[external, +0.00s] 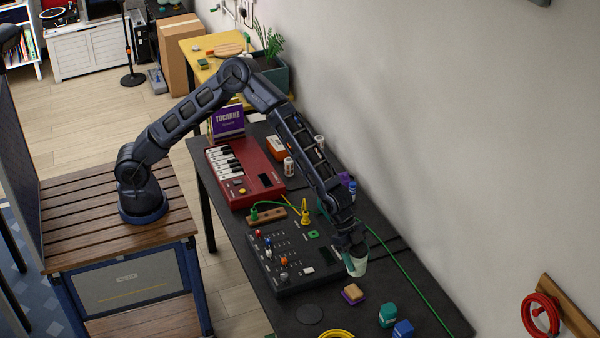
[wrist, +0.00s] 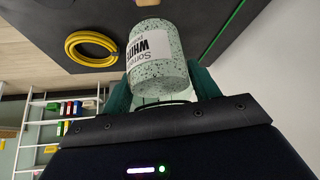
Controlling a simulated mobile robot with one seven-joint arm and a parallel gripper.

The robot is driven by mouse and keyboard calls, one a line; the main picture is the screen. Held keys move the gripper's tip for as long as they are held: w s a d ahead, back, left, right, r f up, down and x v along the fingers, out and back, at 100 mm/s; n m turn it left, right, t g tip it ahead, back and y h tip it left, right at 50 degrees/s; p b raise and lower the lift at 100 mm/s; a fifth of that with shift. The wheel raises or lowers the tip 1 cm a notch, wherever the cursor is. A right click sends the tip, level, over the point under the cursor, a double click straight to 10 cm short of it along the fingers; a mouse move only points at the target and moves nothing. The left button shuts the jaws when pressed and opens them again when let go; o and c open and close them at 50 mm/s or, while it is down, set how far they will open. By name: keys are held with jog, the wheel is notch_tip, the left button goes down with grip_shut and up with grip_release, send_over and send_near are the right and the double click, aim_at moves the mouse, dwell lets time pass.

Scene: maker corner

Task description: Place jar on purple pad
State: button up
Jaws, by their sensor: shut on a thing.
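The jar is a pale mint speckled cylinder with a white label. In the external view the jar (external: 356,264) is at the end of my arm, above the dark table to the right of the black control panel. My gripper (external: 350,246) is shut on it. In the wrist view the jar (wrist: 161,62) sits between the green fingers of my gripper (wrist: 163,92), its label partly readable.
The black panel (external: 292,262) with knobs and the red keyboard (external: 243,170) take up the table's left side. A tan-and-purple block (external: 353,293), a teal block (external: 388,315) and a blue block (external: 403,329) lie near the jar. A green cable (external: 405,276) runs along the wall side.

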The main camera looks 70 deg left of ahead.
notch_tip(320, 180, down, 10)
jog(key=shift+r, duration=0.1)
dwell(0.4)
jog(key=o, duration=1.2)
jog(key=v, duration=1.2)
jog(key=shift+a, duration=0.15)
